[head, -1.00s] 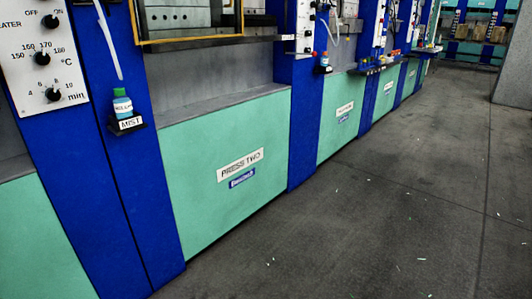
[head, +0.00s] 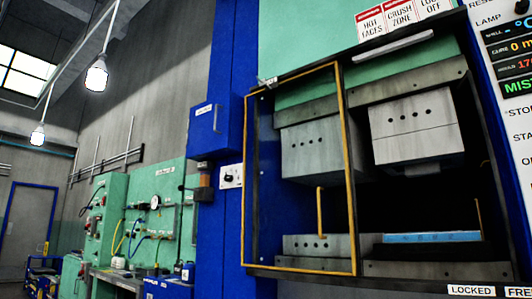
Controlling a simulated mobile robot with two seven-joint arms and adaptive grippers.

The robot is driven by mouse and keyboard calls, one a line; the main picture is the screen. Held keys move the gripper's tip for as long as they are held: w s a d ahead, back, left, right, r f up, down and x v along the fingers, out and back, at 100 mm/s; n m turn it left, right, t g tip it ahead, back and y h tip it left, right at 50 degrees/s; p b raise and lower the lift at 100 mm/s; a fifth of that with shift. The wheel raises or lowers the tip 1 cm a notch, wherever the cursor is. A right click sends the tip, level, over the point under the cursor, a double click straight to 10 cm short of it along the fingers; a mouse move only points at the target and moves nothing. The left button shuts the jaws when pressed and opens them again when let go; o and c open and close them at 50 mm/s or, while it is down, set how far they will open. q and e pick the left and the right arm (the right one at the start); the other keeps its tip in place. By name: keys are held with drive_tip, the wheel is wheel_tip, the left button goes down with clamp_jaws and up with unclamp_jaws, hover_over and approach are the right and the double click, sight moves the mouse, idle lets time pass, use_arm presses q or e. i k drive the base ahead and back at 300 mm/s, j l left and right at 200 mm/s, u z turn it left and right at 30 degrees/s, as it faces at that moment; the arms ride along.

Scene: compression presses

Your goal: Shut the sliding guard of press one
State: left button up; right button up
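A press with a sliding guard fills the right of the head view. The guard (head: 349,172) is a yellow-edged frame with a see-through pane. It stands over the left part of the press opening, and the right part of the opening is uncovered. A yellow upright handle (head: 321,224) shows on the guard. Inside the press are grey upper blocks (head: 416,127) and lower plates (head: 437,268), with a light-blue item (head: 432,237) on the lower right plate. No press number is visible. Neither of my grippers is in view.
A control panel (head: 508,75) with lit readouts stands at the right edge. A LOCKED/FREE label (head: 471,290) is below the opening. A blue box (head: 215,126) is on the blue column at left. A green unit with gauges and hoses (head: 155,225) stands farther left.

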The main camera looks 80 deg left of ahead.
sight(351, 228)
drive_tip(key=u, duration=2.35)
